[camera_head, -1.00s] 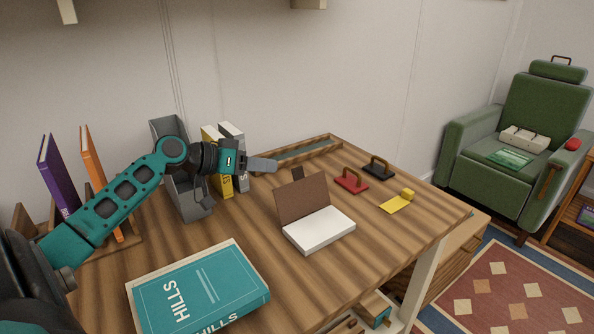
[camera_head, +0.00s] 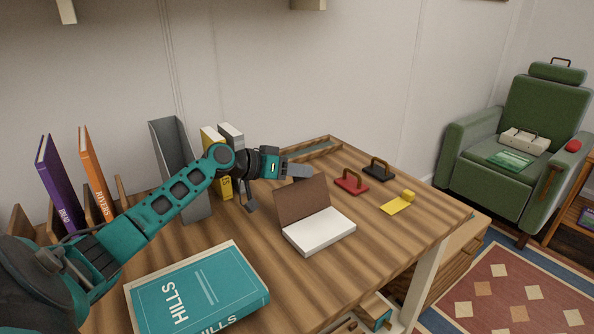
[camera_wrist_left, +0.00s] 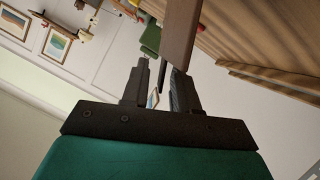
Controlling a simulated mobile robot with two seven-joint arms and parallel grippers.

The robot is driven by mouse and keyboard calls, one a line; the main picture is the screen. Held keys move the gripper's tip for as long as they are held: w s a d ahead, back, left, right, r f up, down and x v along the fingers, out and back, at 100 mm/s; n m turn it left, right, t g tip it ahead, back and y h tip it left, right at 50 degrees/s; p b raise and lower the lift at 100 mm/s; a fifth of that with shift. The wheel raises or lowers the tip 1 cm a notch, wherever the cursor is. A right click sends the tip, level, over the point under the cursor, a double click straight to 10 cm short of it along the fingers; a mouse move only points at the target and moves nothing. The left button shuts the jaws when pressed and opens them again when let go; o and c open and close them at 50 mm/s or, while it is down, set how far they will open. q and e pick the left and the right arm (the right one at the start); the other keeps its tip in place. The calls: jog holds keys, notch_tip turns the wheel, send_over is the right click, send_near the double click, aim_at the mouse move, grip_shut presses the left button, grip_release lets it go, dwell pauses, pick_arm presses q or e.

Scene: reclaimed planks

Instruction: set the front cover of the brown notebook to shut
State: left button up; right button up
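The brown notebook lies on the plank desk with its white page block (camera_head: 319,232) facing up. Its brown front cover (camera_head: 302,199) stands raised, leaning back from the far-left edge of the pages. My left gripper (camera_head: 303,171) is just behind the cover's top edge in the head view; whether it touches the cover is unclear. In the left wrist view the fingers (camera_wrist_left: 160,88) are apart, with a gap between them, and the brown cover (camera_wrist_left: 180,32) rises just beyond them, close to the right-hand finger. My right gripper is not in view.
A thick teal book (camera_head: 198,290) lies at the front left. A grey file holder (camera_head: 172,150) and upright books stand behind my left arm. Red (camera_head: 351,182) and black (camera_head: 377,169) handled blocks and a yellow item (camera_head: 398,204) lie right of the notebook. Desk in front of the notebook is clear.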

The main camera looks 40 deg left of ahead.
pick_arm(q)
grip_shut()
dwell(1.4)
